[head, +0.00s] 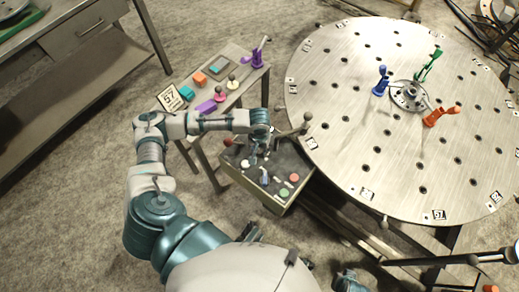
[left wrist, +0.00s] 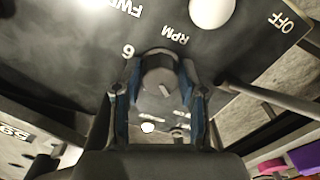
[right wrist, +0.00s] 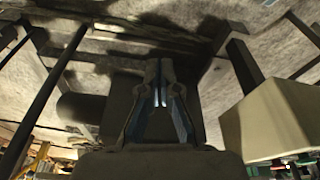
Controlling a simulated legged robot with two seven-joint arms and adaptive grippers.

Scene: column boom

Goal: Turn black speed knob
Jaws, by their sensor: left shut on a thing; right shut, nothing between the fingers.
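The black speed knob (left wrist: 161,82) is between the fingers of my left gripper (left wrist: 158,98) in the left wrist view. It has a light pointer line and sits by the "RPM" lettering on the dark control panel (left wrist: 75,45). My left gripper is shut on the knob. In the head view my left gripper (head: 258,149) reaches down over the panel box (head: 235,170) and hides the knob. My right gripper (right wrist: 161,88) is shut and empty in the right wrist view, apart from the panel.
A large round metal table (head: 340,100) with blue, green and orange clamps stands right of the panel. A small side table (head: 235,100) with coloured parts stands behind my left arm.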

